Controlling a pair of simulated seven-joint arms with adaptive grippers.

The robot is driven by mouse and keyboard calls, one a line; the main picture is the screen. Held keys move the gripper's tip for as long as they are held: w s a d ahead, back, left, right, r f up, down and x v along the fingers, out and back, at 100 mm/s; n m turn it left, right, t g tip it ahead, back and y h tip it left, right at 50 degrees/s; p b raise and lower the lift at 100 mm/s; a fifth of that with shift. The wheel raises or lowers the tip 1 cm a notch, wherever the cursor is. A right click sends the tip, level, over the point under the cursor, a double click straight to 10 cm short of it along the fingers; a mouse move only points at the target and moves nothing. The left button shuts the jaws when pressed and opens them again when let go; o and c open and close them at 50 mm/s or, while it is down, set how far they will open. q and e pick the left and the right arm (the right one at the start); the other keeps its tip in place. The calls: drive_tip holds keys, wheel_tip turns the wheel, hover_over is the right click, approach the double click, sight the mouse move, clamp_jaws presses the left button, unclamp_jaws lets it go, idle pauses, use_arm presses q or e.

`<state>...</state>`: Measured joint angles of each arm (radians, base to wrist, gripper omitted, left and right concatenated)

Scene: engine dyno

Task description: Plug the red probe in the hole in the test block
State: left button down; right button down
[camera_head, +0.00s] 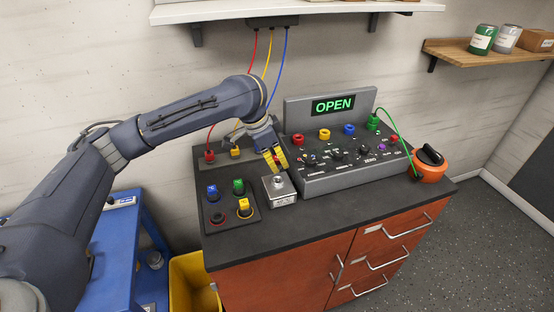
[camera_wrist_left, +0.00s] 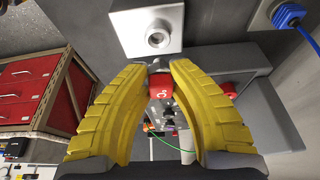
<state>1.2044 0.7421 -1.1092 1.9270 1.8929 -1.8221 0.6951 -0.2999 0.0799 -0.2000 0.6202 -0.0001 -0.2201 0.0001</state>
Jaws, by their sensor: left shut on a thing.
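My left gripper (camera_head: 275,160) has yellow fingers and is shut on the red probe. The probe (camera_wrist_left: 162,96) shows as a red body between the fingertips in the left wrist view. In the head view the fingers mostly hide it. The grey test block (camera_head: 279,198) stands on the dark bench top just below the fingertips, with a round raised hole on top. In the left wrist view the block (camera_wrist_left: 124,30) and its hole are beyond the fingertips, with the probe apart from the hole. My right gripper is not in view.
A tray (camera_head: 232,199) left of the block holds blue, green and yellow plugs and an empty-looking red-rimmed socket. The control console (camera_head: 340,180) with an "OPEN" display stands right of the block. An orange container (camera_head: 431,170) sits at the bench's right end. Cables hang behind the gripper.

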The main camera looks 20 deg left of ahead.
sight(281, 181)
use_arm(q)
drive_tip(key=shift+f, duration=0.3)
drive_tip(key=shift+f, duration=1.35)
drive_tip(key=shift+f, duration=1)
idle(0.4)
drive_tip(key=c, duration=1.2)
unclamp_jaws()
drive_tip(key=shift+r, duration=0.15)
drive_tip(key=shift+r, duration=3.6)
